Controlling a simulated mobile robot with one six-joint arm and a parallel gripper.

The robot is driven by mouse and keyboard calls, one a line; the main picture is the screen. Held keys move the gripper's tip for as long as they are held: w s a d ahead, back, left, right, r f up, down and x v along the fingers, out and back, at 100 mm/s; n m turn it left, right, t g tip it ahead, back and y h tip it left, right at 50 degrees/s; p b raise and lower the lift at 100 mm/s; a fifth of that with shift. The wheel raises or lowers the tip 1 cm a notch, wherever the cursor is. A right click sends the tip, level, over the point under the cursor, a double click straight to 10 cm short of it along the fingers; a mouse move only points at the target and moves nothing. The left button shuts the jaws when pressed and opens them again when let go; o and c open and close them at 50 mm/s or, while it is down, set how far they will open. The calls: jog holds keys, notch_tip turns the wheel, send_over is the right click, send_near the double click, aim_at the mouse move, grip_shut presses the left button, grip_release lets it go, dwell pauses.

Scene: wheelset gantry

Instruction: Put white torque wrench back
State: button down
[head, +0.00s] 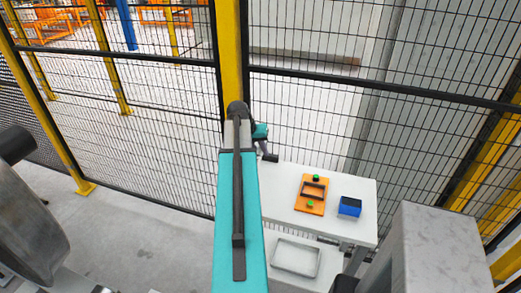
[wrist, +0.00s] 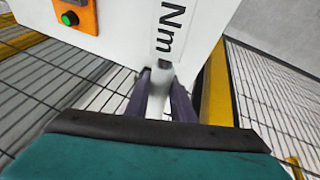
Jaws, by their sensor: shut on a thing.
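My gripper (wrist: 162,84) shows in the wrist view with its two dark purple fingers shut on a white piece, the white torque wrench (wrist: 158,92). Much of the wrench is hidden by the fingers and my wrist. Beyond the fingertips, a pale strip with "Nm" lettering (wrist: 170,28) lines up with the held piece against the white table top (wrist: 115,45). I cannot tell whether the strip is on the wrench or on the table. In the head view my gripper (head: 267,155) is small, at the table's far left corner, and the wrench cannot be made out.
A grey tray (head: 276,255) sits on the lower level. Mesh fencing (head: 420,125) and a yellow post (head: 231,60) stand close behind.

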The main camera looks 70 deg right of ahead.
jog(key=shift+f+b, duration=1.35)
jog(key=shift+f, duration=1.7)
jog(key=c, duration=1.4)
grip_release()
jog(key=shift+c, duration=0.2)
jog(key=shift+a+r, duration=0.1)
jog(key=b+v, duration=0.3)
jog(key=v, duration=1)
jog(key=shift+a+r, duration=0.2)
jog(key=shift+r, duration=0.05)
jog(key=shift+w+r, duration=0.1)
jog(key=shift+w, duration=0.05)
